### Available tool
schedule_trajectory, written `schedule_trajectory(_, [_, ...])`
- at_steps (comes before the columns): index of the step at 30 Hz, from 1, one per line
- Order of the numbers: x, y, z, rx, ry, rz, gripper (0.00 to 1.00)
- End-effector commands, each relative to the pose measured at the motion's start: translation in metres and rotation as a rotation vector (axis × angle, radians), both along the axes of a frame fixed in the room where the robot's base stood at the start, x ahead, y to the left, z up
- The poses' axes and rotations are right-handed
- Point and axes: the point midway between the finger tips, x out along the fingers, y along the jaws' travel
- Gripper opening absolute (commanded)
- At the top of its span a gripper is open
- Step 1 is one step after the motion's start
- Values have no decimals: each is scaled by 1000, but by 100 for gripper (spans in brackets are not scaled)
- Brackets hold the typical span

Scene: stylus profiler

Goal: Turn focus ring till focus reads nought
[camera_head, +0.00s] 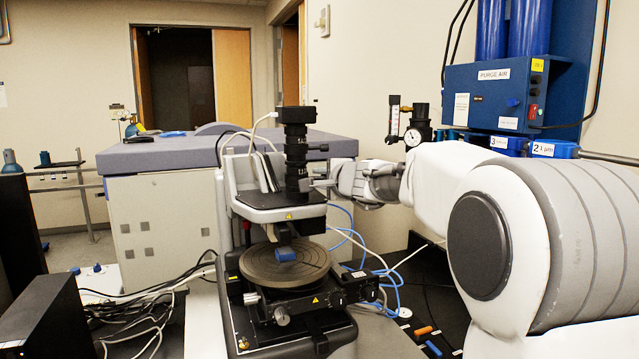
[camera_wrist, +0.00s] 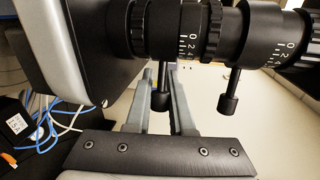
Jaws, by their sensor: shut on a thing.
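The black lens barrel (camera_head: 296,155) stands upright on the white profiler head. In the wrist view it lies across the top, with two rings bearing white digits. The lower ring (camera_wrist: 190,35) is on the left there, the upper ring (camera_wrist: 285,45) on the right. Each ring has a lever. The lower ring's lever (camera_wrist: 161,98) sits between the two grey fingers of my gripper (camera_wrist: 161,90), which is shut on it. The upper lever (camera_wrist: 229,98) stands free. My gripper also shows beside the barrel in the head view (camera_head: 322,184). I cannot tell which ring is focus, or its exact reading.
A round stage (camera_head: 285,264) lies below the head. A grey bench unit (camera_head: 165,215) stands behind. A blue purge air box (camera_head: 500,92) and a gauge (camera_head: 412,137) are at the right. Blue tubes and cables run beside the stage. My arm fills the right side.

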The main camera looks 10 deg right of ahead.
Motion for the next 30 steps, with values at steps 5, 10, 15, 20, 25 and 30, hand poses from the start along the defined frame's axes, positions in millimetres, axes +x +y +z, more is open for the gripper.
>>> schedule_trajectory(5, [-6,1,-5,-1,-4,-98,0])
schedule_trajectory(10, [-13,0,-3,0,-3,-221,0])
schedule_trajectory(15, [-20,0,0,1,0,-345,0])
schedule_trajectory(20, [-25,0,1,1,0,-444,0])
schedule_trajectory(25, [-29,-1,1,0,-1,-518,0])
schedule_trajectory(30, [-32,-1,0,1,-3,-559,0])
